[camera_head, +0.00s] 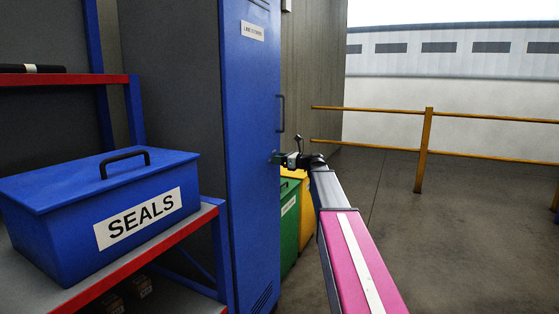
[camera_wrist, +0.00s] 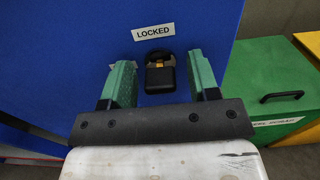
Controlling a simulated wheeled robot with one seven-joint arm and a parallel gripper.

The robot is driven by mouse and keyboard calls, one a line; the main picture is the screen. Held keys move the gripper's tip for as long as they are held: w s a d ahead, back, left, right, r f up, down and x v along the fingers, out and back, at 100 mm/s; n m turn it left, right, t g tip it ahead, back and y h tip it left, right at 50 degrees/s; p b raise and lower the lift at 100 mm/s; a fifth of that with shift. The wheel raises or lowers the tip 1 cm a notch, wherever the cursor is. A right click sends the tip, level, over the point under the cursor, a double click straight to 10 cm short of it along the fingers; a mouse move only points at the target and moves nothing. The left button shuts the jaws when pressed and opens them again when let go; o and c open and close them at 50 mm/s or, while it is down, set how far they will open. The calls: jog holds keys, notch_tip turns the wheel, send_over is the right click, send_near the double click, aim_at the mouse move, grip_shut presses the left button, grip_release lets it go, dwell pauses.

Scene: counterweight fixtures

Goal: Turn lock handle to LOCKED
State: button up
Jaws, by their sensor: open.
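The lock handle (camera_wrist: 160,78) is a small black block on a dark round base, on the blue cabinet (camera_wrist: 60,50). A white LOCKED label (camera_wrist: 153,32) sits just above it. The handle's block hangs down, away from that label. My gripper (camera_wrist: 160,62) is open, with one green finger on each side of the handle and visible gaps between. A sliver of another pale label shows behind the left finger; the rest is hidden. In the head view my gripper (camera_head: 279,158) is at the cabinet door (camera_head: 250,200); the lock handle cannot be made out there.
A cabinet pull handle (camera_head: 281,113) is above my gripper. A green bin (camera_head: 289,220) and a yellow bin (camera_head: 304,205) stand right of the cabinet. A blue SEALS box (camera_head: 60,200) sits on the red-edged shelf at left. Open floor lies right, before a yellow railing (camera_head: 425,150).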

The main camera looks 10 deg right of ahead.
jog(key=c, duration=0.9)
jog(key=shift+n, duration=0.5)
jog(key=n, duration=1.2)
jog(key=shift+n, duration=0.4)
jog(key=shift+f+n, duration=0.1)
jog(key=shift+n, duration=1.9)
